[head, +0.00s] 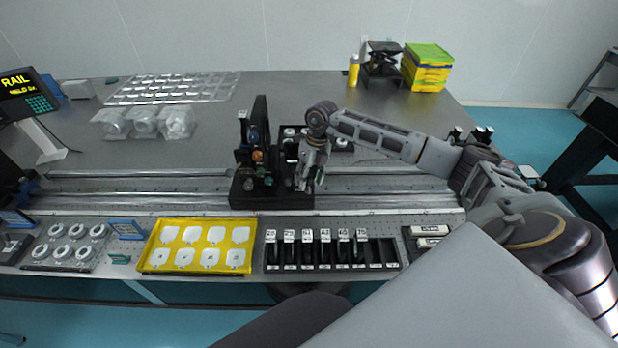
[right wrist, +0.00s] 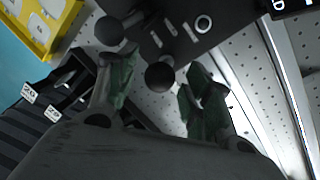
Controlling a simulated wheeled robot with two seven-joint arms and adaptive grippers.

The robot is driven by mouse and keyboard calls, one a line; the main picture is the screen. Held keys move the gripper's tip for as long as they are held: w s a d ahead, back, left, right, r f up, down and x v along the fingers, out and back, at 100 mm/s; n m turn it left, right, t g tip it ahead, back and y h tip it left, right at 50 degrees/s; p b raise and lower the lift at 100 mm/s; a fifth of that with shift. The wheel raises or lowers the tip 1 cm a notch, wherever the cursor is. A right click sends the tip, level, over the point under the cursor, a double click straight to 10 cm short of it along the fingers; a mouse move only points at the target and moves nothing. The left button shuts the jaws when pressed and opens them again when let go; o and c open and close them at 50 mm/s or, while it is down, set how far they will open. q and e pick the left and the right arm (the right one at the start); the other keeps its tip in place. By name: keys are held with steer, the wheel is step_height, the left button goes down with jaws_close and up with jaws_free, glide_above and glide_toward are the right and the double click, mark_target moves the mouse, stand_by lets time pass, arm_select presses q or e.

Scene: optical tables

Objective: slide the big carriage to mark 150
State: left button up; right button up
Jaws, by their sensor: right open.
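The big carriage (head: 243,192) is a black block with a tall black plate and several knobs, standing on the long rail (head: 130,199) near the middle of the table. My right gripper (head: 306,184) points down at the carriage's right side. In the right wrist view, the open green-padded fingers (right wrist: 160,78) are on either side of a round black knob (right wrist: 160,75) of the carriage; I cannot tell whether they touch it. A second knob (right wrist: 108,30) lies outside the fingers. The scale's numbers are too small to read. My left gripper is not in view.
In front of the rail are a yellow tray (head: 148,262) with white pieces and a black rack (head: 385,268) with labelled slots. A dark holder (head: 340,146) stands behind the carriage. The rail looks clear to the carriage's left; my right arm reaches over its right part.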

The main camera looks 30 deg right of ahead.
steer(key=shift+c, duration=0.3)
jaws_close()
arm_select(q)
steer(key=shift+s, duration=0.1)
arm_select(e)
steer(key=shift+d, duration=0.15)
